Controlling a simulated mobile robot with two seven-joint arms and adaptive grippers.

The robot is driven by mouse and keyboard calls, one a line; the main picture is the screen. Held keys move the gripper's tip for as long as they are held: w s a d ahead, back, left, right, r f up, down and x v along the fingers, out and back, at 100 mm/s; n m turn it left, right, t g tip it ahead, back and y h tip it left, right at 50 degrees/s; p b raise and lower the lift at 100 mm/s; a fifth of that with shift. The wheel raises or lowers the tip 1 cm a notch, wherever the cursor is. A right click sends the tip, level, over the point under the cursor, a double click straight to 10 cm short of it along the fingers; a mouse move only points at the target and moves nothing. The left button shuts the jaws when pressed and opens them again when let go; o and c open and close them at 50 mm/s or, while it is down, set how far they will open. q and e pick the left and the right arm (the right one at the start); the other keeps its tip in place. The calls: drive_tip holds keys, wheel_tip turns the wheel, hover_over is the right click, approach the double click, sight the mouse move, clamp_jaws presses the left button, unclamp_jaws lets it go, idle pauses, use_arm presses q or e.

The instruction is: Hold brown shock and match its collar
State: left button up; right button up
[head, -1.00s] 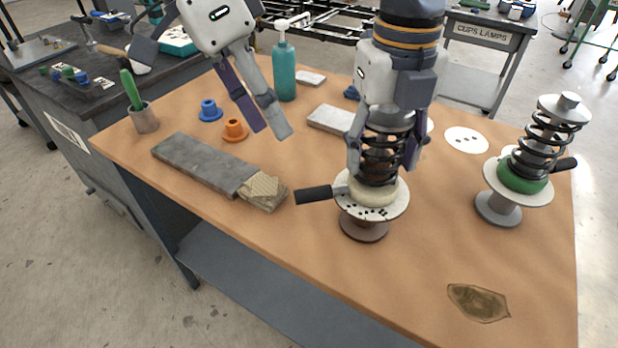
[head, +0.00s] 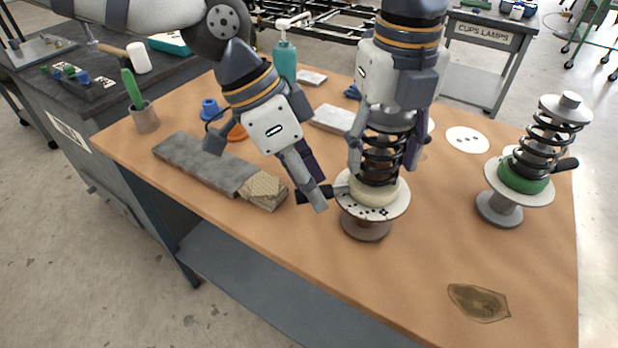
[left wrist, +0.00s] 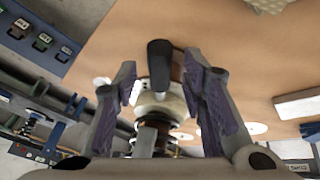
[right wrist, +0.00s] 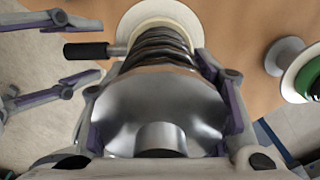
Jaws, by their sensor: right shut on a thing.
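The brown-based shock (head: 382,150) stands upright at the table's middle, with a black coil spring, a cream collar (head: 376,192) and a white dotted plate (head: 368,210). Its black handle (left wrist: 159,62) points left. My right gripper (head: 388,150) is shut on the shock's upper part; the right wrist view shows its silver cap (right wrist: 158,110) between the fingers. My left gripper (head: 318,190) is open, its fingers close around the handle's end in the head view. In the left wrist view the handle lies between the spread fingers. A second shock (head: 545,140) with a green collar (head: 523,178) stands at right.
A grey slab (head: 200,163) with a tan block (head: 264,190) lies left of the left gripper. Blue (head: 209,108) and orange (head: 237,131) pieces and a teal bottle (head: 285,65) stand behind. The front right is clear except for a brown patch (head: 478,302).

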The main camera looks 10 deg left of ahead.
use_arm(q)
clamp_jaws()
drive_tip(key=shift+s+d+n+t+y, duration=0.15)
drive_tip(key=shift+s+d+n+t, duration=0.35)
drive_tip(key=shift+n, duration=0.5)
drive_tip(key=shift+s+d+n+t+y, duration=0.1)
drive_tip(key=shift+s+d+n+t, duration=0.2)
drive_tip(key=shift+s+d+n, duration=0.45)
drive_tip(key=shift+s+d+n+t+y, duration=0.15)
drive_tip(key=shift+s+d+n+t, duration=0.4)
drive_tip(key=shift+n, duration=0.7)
drive_tip(key=shift+s+a, duration=0.1)
drive_tip(key=shift+a, duration=0.1)
unclamp_jaws()
